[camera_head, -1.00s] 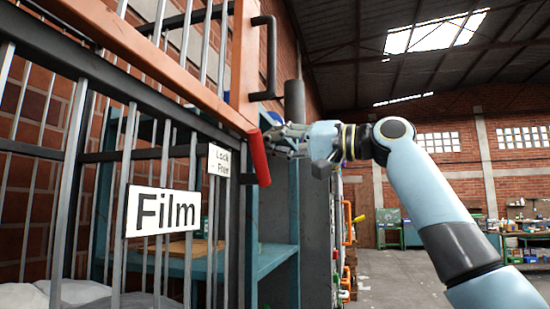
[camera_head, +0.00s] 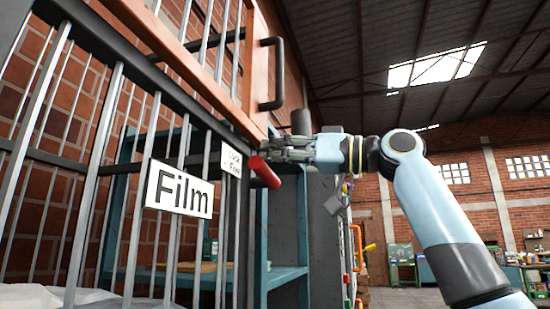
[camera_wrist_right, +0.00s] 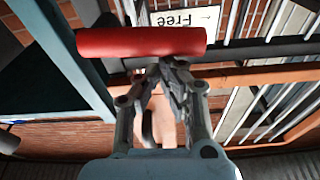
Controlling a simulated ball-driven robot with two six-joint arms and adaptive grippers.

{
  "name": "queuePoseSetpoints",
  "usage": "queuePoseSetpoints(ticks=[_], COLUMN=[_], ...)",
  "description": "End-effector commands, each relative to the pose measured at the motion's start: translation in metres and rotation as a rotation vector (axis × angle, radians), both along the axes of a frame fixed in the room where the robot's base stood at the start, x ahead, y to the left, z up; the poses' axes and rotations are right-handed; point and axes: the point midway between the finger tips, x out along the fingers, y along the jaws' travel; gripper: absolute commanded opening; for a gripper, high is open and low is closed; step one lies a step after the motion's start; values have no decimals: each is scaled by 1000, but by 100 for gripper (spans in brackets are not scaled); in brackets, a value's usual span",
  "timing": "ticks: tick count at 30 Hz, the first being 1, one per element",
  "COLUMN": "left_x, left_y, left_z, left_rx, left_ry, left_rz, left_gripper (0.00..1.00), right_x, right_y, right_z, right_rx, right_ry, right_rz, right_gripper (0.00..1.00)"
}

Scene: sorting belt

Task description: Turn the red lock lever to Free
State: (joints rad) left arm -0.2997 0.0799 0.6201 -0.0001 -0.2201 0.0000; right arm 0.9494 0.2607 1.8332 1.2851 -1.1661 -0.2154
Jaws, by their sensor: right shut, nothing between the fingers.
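The red lock lever (camera_head: 265,173) is a short red cylinder at the corner of the Film cage, slanting down to the right in the head view. It lies across the top of the right wrist view (camera_wrist_right: 140,42). A white sign (camera_head: 231,160) beside it reads Lock and Free; the word Free shows upside down in the wrist view (camera_wrist_right: 187,20). My right gripper (camera_head: 270,150) is shut and empty, just above the lever in the head view. In the wrist view its fingertips (camera_wrist_right: 170,64) are at the lever's edge; I cannot tell whether they touch. My left gripper is out of view.
The barred cage carries a white Film sign (camera_head: 179,188). An orange gate frame (camera_head: 225,105) with a dark handle (camera_head: 271,75) stands above the lever. A blue shelf (camera_head: 285,275) is behind. Open floor lies to the right.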

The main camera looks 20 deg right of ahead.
Motion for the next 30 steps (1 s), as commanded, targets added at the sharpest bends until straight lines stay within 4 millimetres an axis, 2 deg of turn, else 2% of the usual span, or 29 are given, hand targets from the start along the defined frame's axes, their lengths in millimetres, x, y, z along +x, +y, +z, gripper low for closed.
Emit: queuePoseSetpoints(ticks=[24, 30], left_x=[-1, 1], left_y=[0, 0], left_z=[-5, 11], left_rx=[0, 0], left_ry=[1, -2], left_rz=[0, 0], left_gripper=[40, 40], right_x=[-2, -1], right_y=[1, 2], right_z=[-4, 14], right_rx=[2, 3], right_ry=[3, 2], right_rz=[1, -3], right_gripper=[0, 0])
